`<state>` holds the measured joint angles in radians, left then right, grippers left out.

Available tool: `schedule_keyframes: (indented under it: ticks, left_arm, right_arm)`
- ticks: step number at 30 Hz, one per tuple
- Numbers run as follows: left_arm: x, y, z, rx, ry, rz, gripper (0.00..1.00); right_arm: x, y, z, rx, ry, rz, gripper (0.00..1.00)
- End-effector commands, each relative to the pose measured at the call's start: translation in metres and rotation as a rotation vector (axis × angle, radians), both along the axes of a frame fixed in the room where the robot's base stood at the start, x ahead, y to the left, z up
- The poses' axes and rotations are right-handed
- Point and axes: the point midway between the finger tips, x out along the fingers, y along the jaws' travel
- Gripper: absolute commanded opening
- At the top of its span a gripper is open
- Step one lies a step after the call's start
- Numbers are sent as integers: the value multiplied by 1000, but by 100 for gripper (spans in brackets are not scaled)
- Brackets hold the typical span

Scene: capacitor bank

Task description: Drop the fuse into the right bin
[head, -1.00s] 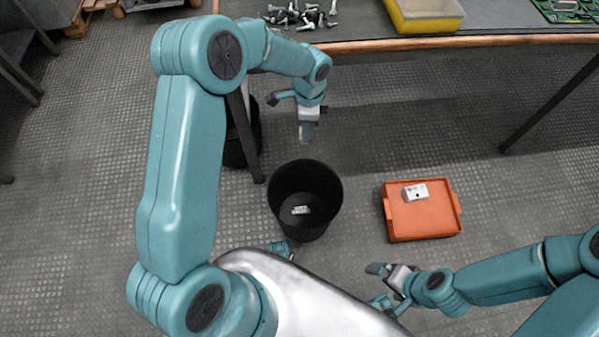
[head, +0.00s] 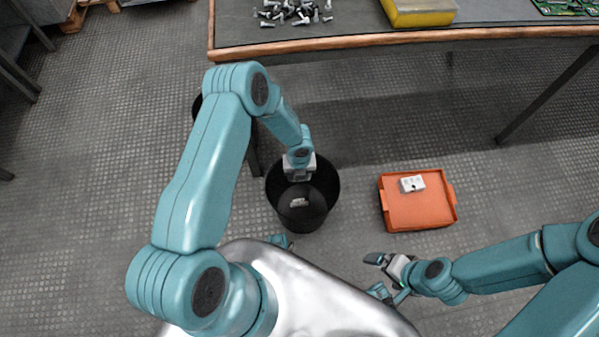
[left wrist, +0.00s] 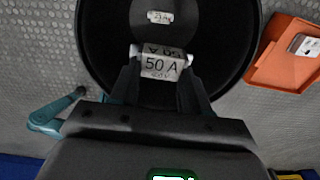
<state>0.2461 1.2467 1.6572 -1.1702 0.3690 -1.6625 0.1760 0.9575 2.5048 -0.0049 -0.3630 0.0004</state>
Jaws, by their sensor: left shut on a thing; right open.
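My left gripper (head: 299,174) is over the black right bin (head: 272,197), at its far side in the head view. In the left wrist view its fingers (left wrist: 159,82) are shut on a white fuse (left wrist: 160,65) marked "50 A". The held fuse shows over the dark inside of the bin (left wrist: 238,50); in the head view the gripper hides it. A small pale fuse-like piece (head: 299,202) lies on the bin's floor and also shows in the left wrist view (left wrist: 160,17). My right gripper (head: 376,274) is open and empty above the floor.
An orange tray (head: 420,212) holding a white block (head: 412,184) lies right of the bin. Another dark bin (head: 197,106) is mostly hidden behind my left arm. A table (head: 350,45) with bolts (head: 290,12) and a yellow box (head: 420,12) stands behind.

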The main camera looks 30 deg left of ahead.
Motion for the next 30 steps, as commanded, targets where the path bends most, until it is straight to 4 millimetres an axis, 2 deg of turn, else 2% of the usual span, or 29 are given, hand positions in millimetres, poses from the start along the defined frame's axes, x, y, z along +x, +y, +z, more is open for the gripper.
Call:
schedule_keyframes:
  ticks: [1,6,15,16,18,26,30]
  left_arm:
    - [0,0,-12,-1,1,1,13]
    - [0,0,-29,0,0,2,13]
    - [0,0,-30,1,-1,2,13]
    - [0,0,-30,1,-1,2,53]
    - [0,0,-30,1,-1,2,75]
    - [0,0,-30,0,0,2,76]
    - [1,0,-20,1,-2,3,76]
  right_arm:
    - [0,0,-9,0,0,0,100]
    - [0,0,-19,0,0,0,100]
    - [0,0,-19,0,0,0,100]
    - [0,0,-19,0,0,0,100]
    - [0,0,-19,0,0,0,100]
    - [0,0,-19,0,0,0,100]
    - [0,0,-15,0,0,0,100]
